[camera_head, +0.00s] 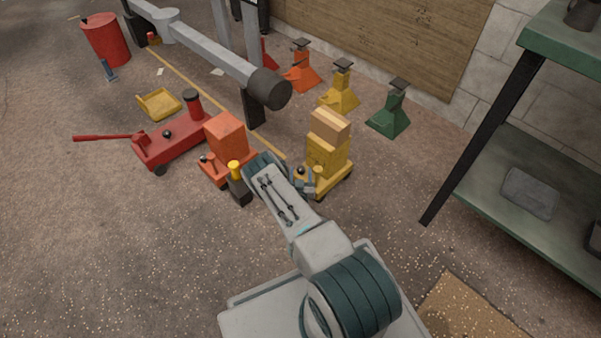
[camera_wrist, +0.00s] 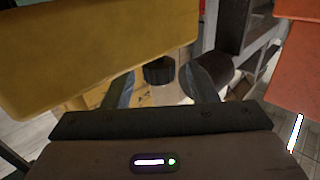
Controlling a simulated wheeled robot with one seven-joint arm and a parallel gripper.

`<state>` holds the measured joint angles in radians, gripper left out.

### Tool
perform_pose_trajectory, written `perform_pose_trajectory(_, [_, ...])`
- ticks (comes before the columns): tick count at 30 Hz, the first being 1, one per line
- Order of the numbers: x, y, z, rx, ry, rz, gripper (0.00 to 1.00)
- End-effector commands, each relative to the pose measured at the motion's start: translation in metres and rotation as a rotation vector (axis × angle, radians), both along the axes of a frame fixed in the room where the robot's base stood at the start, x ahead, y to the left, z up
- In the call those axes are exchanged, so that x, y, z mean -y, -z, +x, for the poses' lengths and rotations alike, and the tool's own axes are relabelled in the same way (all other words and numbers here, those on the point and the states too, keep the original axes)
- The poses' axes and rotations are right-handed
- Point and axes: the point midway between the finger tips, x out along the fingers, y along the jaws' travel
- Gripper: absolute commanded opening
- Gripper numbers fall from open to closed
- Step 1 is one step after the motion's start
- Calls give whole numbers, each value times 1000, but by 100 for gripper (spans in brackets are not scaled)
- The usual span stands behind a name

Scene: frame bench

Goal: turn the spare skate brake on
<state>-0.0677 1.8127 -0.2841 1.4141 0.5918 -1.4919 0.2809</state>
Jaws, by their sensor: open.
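A yellow skate (camera_head: 337,184) carries a yellow block (camera_head: 326,157) with tan pieces on top. A black-knobbed lever (camera_head: 301,169) stands at its near left end. No label shows which skate is the spare. My gripper (camera_wrist: 158,90) is open over the yellow deck, with a black knob (camera_wrist: 158,70) showing between its fingers. I cannot tell whether the fingers touch it. In the head view my arm partly hides the gripper.
A dark upright piece with a yellow top (camera_head: 236,172) stands between the skates. A red floor jack (camera_head: 172,143) and yellow tray (camera_head: 159,104) are at left. Several jack stands (camera_head: 388,117) line the wall. A green shelf (camera_head: 510,190) is at right. Left foreground floor is clear.

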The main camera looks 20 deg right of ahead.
Motion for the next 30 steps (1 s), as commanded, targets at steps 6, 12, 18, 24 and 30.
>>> perform_pose_trajectory(6, [-18,-3,-35,-5,0,1,52])
perform_pose_trajectory(12, [-40,-3,-77,-5,-1,1,52])
perform_pose_trajectory(18, [-56,-2,-106,-2,-1,0,52])
perform_pose_trajectory(24, [-62,-1,-118,0,-1,-1,52])
perform_pose_trajectory(30, [-62,0,-118,0,-1,0,52])
